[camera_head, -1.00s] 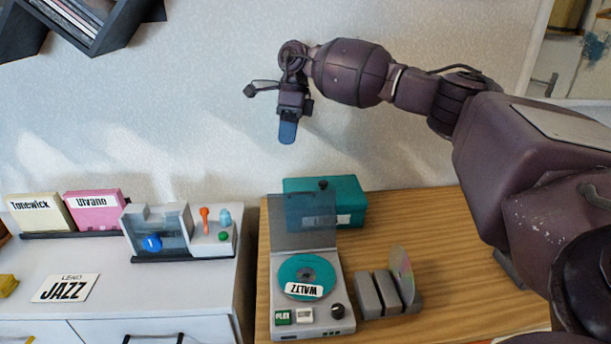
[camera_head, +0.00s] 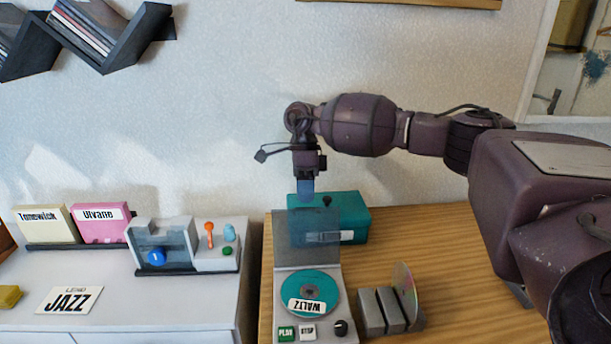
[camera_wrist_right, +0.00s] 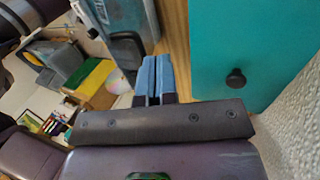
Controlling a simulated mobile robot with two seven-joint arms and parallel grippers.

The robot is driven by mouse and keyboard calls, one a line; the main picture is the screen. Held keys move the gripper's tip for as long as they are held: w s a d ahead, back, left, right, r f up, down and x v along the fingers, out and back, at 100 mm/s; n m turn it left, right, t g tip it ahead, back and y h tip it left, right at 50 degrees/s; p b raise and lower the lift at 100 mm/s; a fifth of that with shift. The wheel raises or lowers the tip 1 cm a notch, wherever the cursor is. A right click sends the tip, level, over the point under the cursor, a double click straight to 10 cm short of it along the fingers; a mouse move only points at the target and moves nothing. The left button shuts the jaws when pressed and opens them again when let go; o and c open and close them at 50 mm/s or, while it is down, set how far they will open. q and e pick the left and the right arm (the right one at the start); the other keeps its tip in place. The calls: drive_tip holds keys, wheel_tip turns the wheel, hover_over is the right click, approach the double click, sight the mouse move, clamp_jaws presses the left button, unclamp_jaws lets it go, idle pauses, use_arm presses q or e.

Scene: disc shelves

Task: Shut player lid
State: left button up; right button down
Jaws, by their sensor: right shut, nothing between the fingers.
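The grey disc player (camera_head: 283,310) stands on the wooden table with a teal disc labelled WALTZ (camera_head: 308,290) in it. Its see-through grey lid (camera_head: 293,234) stands raised at the player's back edge. My right gripper (camera_head: 306,194) is shut and empty, pointing down at the lid's top edge, seemingly behind it; I cannot tell whether it touches. In the right wrist view its blue fingers (camera_wrist_right: 156,78) are pressed together, with a grey part beyond them that seems to be the player. My left gripper is not in view.
A teal box (camera_head: 353,214) with a dark knob stands behind the lid, also close beside the fingers in the right wrist view (camera_wrist_right: 215,60). A grey disc rack (camera_head: 371,312) holding a disc stands right of the player. A white cabinet (camera_head: 190,300) is left.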

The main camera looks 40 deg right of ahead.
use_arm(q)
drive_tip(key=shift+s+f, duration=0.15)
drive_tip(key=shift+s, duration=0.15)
use_arm(e)
drive_tip(key=shift+s+a+f, duration=0.1)
drive_tip(key=shift+s+f, duration=0.05)
drive_tip(key=shift+f, duration=0.3)
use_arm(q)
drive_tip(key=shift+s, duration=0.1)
use_arm(e)
drive_tip(key=shift+r, duration=0.1)
